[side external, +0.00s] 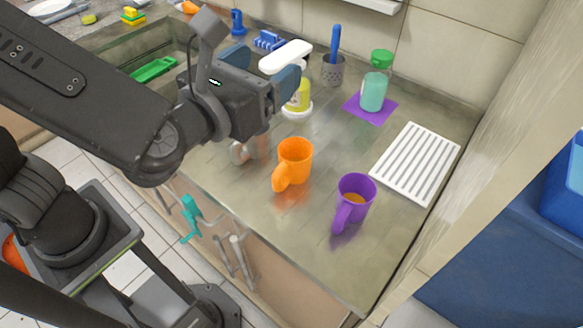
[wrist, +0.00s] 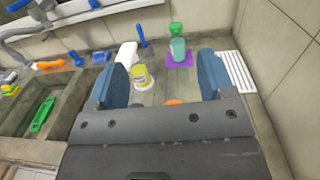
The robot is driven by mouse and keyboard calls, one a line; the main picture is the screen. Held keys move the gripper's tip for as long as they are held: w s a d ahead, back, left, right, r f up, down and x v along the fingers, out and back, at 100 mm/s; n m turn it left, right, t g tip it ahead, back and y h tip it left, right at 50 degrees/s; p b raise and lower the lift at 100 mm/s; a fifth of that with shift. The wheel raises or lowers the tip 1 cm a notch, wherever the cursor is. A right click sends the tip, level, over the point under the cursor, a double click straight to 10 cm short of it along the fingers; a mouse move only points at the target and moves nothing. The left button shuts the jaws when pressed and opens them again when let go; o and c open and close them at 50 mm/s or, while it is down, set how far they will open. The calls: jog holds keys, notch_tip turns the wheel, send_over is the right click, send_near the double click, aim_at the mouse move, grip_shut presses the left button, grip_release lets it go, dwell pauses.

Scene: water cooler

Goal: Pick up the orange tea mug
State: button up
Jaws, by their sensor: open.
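The orange mug (side external: 294,162) stands upright on the counter, with its handle toward the front left. In the wrist view only a bit of its orange rim (wrist: 173,102) shows over the gripper body. A purple mug (side external: 355,200) with something orange inside stands to its right, nearer the front edge. My gripper (side external: 288,85) is open and empty, above and behind the orange mug in the side view. Its two blue fingers stand wide apart in the wrist view (wrist: 163,80).
A green-capped bottle (side external: 375,85) stands on a purple mat (side external: 369,110). A white ribbed rack (side external: 416,162) lies at right. The sink (wrist: 40,105) is at left. The counter around the orange mug is mostly clear.

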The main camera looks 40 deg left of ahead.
aim_at(273, 181)
jog(key=f, duration=2.5)
jog(key=shift+a+f, duration=0.1)
jog(key=shift+a, duration=0.25)
jog(key=shift+w+f, duration=0.1)
jog(key=shift+w, duration=0.15)
jog(key=shift+w+a, duration=0.2)
jog(key=shift+w, duration=2.15)
jog(key=shift+c, duration=0.2)
grip_shut()
